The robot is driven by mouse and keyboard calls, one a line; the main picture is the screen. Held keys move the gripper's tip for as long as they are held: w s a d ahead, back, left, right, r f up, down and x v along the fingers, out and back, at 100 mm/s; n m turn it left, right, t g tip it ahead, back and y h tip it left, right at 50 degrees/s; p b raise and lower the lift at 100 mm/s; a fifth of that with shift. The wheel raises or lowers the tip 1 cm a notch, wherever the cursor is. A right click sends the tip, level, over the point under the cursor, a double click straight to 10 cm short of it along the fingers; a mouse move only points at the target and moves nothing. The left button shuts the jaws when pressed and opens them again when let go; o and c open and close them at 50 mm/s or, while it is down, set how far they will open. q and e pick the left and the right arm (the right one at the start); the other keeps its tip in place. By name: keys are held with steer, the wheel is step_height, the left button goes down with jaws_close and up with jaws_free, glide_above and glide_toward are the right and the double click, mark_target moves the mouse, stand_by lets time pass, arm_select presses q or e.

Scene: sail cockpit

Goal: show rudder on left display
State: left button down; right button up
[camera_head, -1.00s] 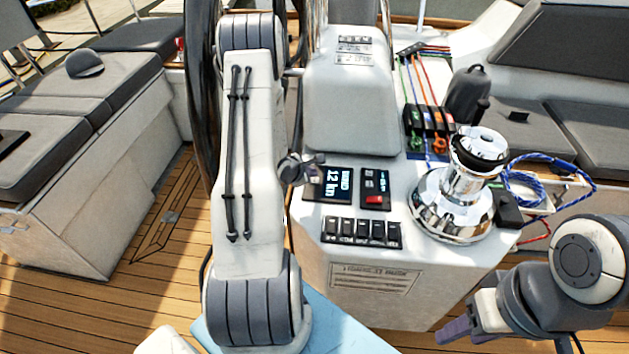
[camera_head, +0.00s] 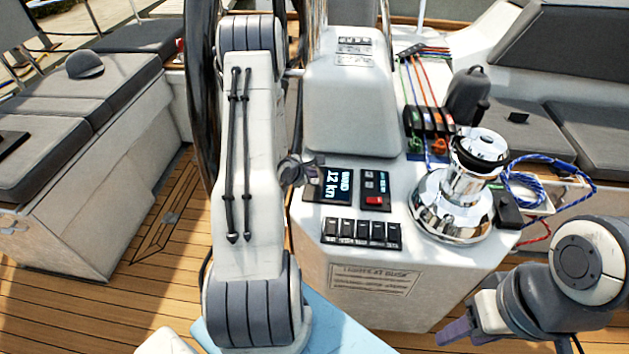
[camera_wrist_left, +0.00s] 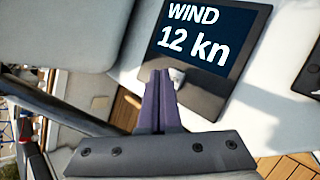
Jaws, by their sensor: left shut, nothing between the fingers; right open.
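The left display (camera_head: 334,185) is a dark screen set in the white console top, and it reads "WIND 12 kn". It also shows large in the left wrist view (camera_wrist_left: 208,45). My left gripper (camera_head: 312,161) is at the left edge of this display, its fingers shut with nothing between them. In the left wrist view the purple fingertips (camera_wrist_left: 159,75) lie over the display's lower left edge, near a small pale button (camera_wrist_left: 177,76). Whether they touch it I cannot tell. My right gripper (camera_head: 442,338) is open and empty, low at the right, away from the console.
Right of the display is a small panel with a red switch (camera_head: 375,189). A row of black switches (camera_head: 361,233) lies below. A chrome winch (camera_head: 452,205) stands at the right of the console. The dark steering wheel (camera_head: 201,80) is behind my left arm.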

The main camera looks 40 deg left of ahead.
stand_by(0.8)
arm_select(q)
steer(key=shift+f, duration=0.4)
steer(key=shift+f, duration=0.45)
stand_by(0.5)
steer(key=shift+r+p, duration=0.85)
steer(key=shift+p, duration=0.15)
step_height(320, 180, up, 5)
steer(key=p, duration=0.5)
steer(key=shift+r, duration=0.1)
